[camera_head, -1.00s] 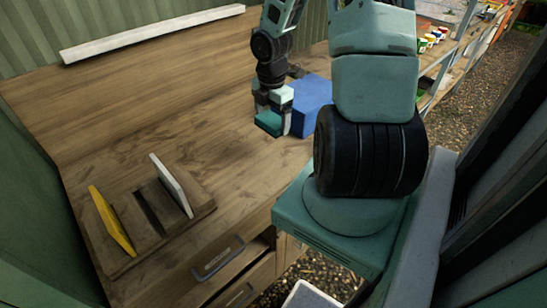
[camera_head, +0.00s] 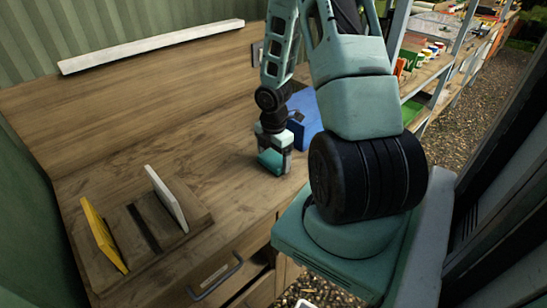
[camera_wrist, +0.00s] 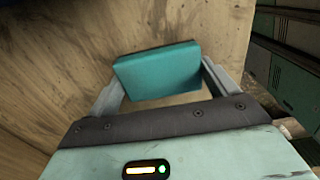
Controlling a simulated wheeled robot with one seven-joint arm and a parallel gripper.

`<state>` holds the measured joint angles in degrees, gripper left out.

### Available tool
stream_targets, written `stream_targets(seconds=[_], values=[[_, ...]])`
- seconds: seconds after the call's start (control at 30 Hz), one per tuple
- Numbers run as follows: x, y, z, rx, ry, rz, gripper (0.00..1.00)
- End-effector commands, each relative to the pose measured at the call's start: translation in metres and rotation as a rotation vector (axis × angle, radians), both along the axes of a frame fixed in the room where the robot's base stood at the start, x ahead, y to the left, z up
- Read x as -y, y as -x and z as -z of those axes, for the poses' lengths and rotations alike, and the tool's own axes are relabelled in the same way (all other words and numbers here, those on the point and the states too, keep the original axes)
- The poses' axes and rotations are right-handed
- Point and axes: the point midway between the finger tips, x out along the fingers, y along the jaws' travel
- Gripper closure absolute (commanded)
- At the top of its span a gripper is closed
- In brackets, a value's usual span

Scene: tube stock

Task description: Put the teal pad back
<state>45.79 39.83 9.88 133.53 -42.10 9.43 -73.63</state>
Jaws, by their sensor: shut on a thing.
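The teal pad (camera_head: 271,161) is a small flat block in my gripper (camera_head: 275,155), close above the wooden bench top. In the wrist view the teal pad (camera_wrist: 160,71) sits between the two grey fingers of my gripper (camera_wrist: 162,85), which are shut on it. A wooden rack (camera_head: 185,240) stands at the left of the bench. It holds a yellow pad (camera_head: 101,232) at its left and a white pad (camera_head: 165,197) at its right, both upright and leaning. A dark empty slot (camera_head: 144,228) lies between them. My gripper is to the right of the rack and apart from it.
A blue box (camera_head: 305,118) stands just behind my gripper. A long white bar (camera_head: 150,47) lies along the back. A drawer with a handle (camera_head: 214,276) is below the bench front, and shelves (camera_head: 440,70) stand at the right. The bench between rack and gripper is clear.

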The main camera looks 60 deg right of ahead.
Motion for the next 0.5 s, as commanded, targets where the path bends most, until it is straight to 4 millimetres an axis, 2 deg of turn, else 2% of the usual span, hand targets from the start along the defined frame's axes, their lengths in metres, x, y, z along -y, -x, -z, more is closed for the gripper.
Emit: stream_targets(seconds=[0.2, 0.23, 0.27, 0.5], values=[[-0.0001, 0.0001, 0.0038, 0.0, 0.0, 0.0, 0.39], [0.0, 0.0, 0.0031, 0.0, 0.0, 0.0, 0.09], [0.0, 0.0, 0.0027, 0.0, 0.0, 0.0, 0.01], [0.0, 0.0, 0.0014, 0.0, 0.0, 0.0, 0.0]])
